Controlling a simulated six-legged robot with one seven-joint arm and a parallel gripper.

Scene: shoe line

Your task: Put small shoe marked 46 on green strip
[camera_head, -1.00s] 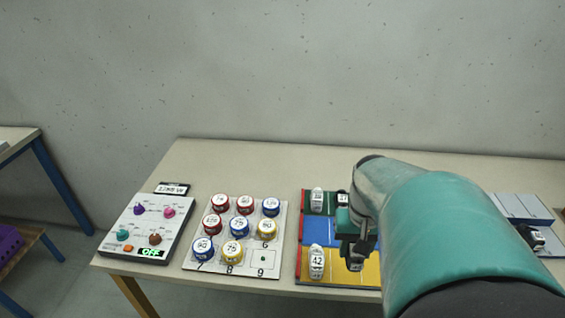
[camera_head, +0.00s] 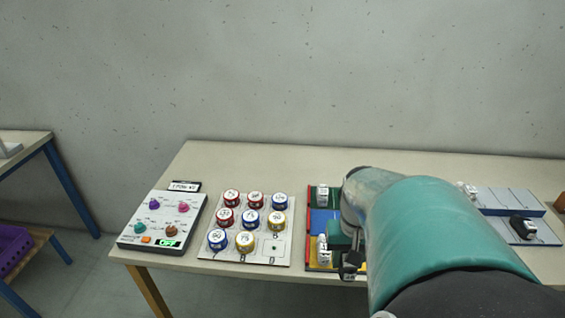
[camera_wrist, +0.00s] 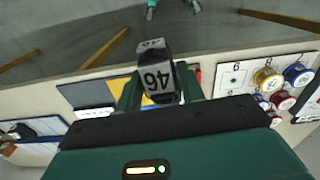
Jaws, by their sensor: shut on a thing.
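My gripper (camera_wrist: 158,92) is shut on a small shoe marked 46 (camera_wrist: 158,82), black and pale grey, in the wrist view. In the head view my gripper (camera_head: 348,262) is over the front of the coloured strip board, and the held shoe is hard to make out there. The green strip (camera_head: 334,204) is at the back of the board, behind the blue strip (camera_head: 322,226). A white shoe (camera_head: 323,196) stands on the green strip. Another white shoe (camera_head: 322,250) stands on the yellow strip at the front. My arm hides the right part of the board.
A white board (camera_head: 210,252) with several numbered red, blue and yellow cans lies left of the strips. A control panel (camera_head: 160,220) is farther left. A grey-blue rack (camera_head: 512,203) with a black shoe (camera_head: 523,227) is at the right.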

